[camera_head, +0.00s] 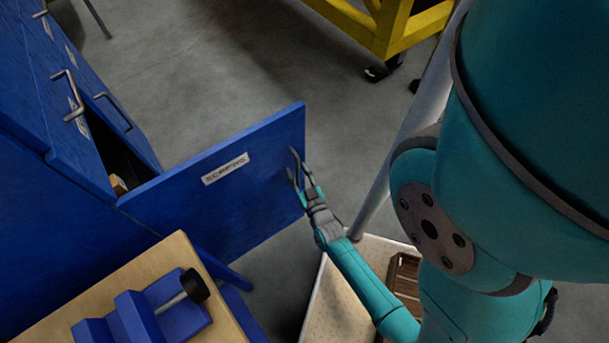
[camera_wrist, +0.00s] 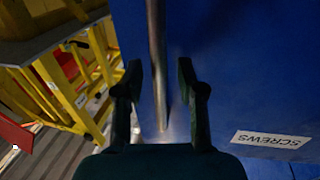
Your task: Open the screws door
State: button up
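The blue screws door (camera_head: 240,205) stands swung open from the blue cabinet, its free edge out over the floor. Its label (camera_head: 225,168) shows on its face and reads SCREWS upside down in the wrist view (camera_wrist: 270,139). The door's metal handle (camera_head: 293,162) is near the free edge. My gripper (camera_head: 299,178) is at the handle. In the wrist view, its two dark fingers (camera_wrist: 159,78) stand on either side of the handle bar (camera_wrist: 157,45), with a gap on both sides. The gripper looks open and holds nothing.
Another cabinet front with a handle (camera_head: 68,92) is at the left. A wooden bench top (camera_head: 165,258) carries a blue vise (camera_head: 150,315) near the front. A yellow frame (camera_head: 405,30) on casters stands at the back. A wooden crate (camera_head: 405,275) is below my arm. Floor beyond the door is clear.

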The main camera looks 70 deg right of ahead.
jog(key=v, duration=1.1)
jog(key=shift+s, duration=0.2)
jog(key=shift+a, duration=0.15)
